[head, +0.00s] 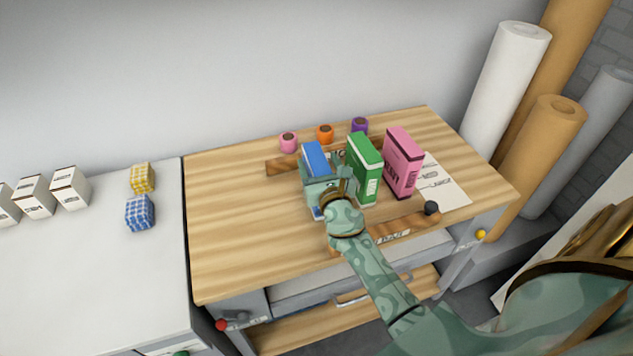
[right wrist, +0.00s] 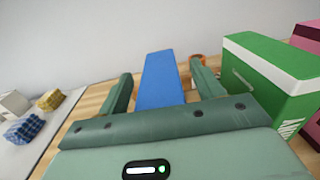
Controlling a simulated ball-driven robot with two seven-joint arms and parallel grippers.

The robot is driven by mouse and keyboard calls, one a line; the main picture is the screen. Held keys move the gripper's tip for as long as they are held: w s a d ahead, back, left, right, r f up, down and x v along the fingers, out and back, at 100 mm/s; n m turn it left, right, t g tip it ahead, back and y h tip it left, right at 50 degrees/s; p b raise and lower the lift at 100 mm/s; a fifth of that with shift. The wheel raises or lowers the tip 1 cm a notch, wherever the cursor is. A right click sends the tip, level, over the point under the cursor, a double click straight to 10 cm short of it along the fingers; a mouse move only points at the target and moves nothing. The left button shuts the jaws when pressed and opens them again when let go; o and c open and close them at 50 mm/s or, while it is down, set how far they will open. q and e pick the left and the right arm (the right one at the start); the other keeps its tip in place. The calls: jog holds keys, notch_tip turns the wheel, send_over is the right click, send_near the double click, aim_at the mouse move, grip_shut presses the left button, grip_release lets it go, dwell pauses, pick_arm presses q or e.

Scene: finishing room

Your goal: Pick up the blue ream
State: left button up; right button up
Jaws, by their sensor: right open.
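The blue ream (head: 315,157) stands upright on the wooden bench, the leftmost of three reams. Its lower front is partly hidden by my right gripper (head: 328,184). In the right wrist view the blue ream (right wrist: 163,82) rises between the two open fingers of my right gripper (right wrist: 160,92), with a gap visible on each side. The green ream (head: 365,168) stands just right of it, close to the right finger; it also shows in the right wrist view (right wrist: 265,85). The pink ream (head: 402,163) stands further right. My left gripper is not in view.
Pink (head: 289,142), orange (head: 325,134) and purple (head: 360,125) rolls stand behind the reams. A wooden strip with a dark knob (head: 431,208) lies in front. Yellow (head: 142,178) and blue checked (head: 140,213) blocks sit on the white table at left. The bench's left part is clear.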

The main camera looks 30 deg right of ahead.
jog(key=shift+w+d, duration=0.15)
jog(key=shift+w, duration=0.25)
jog(key=shift+s, duration=0.1)
grip_shut()
jog(key=shift+r, duration=0.1)
jog(key=shift+r, duration=0.1)
